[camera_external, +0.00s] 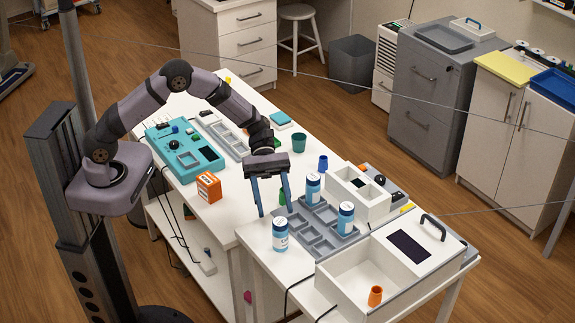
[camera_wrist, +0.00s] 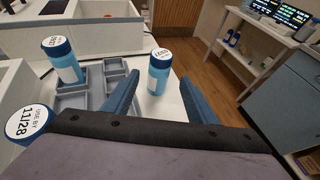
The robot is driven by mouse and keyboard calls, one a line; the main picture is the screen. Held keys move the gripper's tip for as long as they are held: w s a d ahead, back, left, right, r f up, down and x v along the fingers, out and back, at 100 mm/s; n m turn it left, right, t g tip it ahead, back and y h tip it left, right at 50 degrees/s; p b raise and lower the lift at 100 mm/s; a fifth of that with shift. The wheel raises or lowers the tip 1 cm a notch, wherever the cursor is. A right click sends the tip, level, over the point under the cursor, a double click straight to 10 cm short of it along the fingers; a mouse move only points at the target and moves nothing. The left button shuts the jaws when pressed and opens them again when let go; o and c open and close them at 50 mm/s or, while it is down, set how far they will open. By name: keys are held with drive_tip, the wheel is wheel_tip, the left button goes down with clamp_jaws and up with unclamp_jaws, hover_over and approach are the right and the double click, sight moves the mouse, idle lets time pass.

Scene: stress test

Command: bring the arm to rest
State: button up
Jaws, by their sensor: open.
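My gripper (camera_external: 272,197) is open, with its two blue fingers pointing down over the table (camera_external: 225,215), left of the grey compartment tray (camera_external: 318,240). Nothing shows between its fingers. In the wrist view my gripper (camera_wrist: 160,105) shows its two fingers spread wide, with a blue bottle with a white lid (camera_wrist: 159,72) beyond them. In the external view one bottle (camera_external: 280,236) stands at the tray's left side. Two more bottles, one at the back (camera_external: 313,188) and one at the right (camera_external: 346,218), stand at the tray.
A white open box (camera_external: 345,285) with an orange cup (camera_external: 375,296) stands at the front right. A teal panel (camera_external: 185,152) and an orange box (camera_external: 208,187) are at the left. A green cup (camera_external: 299,142) and a blue cup (camera_external: 323,163) stand behind my gripper.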

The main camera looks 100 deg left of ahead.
drive_tip(key=s+d+r+m+p, duration=0.1)
drive_tip(key=s+d+r+p, duration=0.2)
drive_tip(key=r+p, duration=0.1)
drive_tip(key=s+d+f+m+g+y+b, duration=0.25)
drive_tip(key=s+d+m+g+y, duration=0.2)
drive_tip(key=s+m, duration=0.4)
drive_tip(key=s+a+f+m+y+b, duration=0.1)
drive_tip(key=s+a+m+y, duration=0.2)
drive_tip(key=s+m, duration=0.3)
drive_tip(key=s+a+f+m+y, duration=0.2)
drive_tip(key=s+a+m+y, duration=0.2)
drive_tip(key=s+m, duration=0.3)
drive_tip(key=s+y, duration=0.1)
drive_tip(key=s, duration=0.2)
drive_tip(key=shift+f+b, duration=0.3)
drive_tip(key=shift+b, duration=0.1)
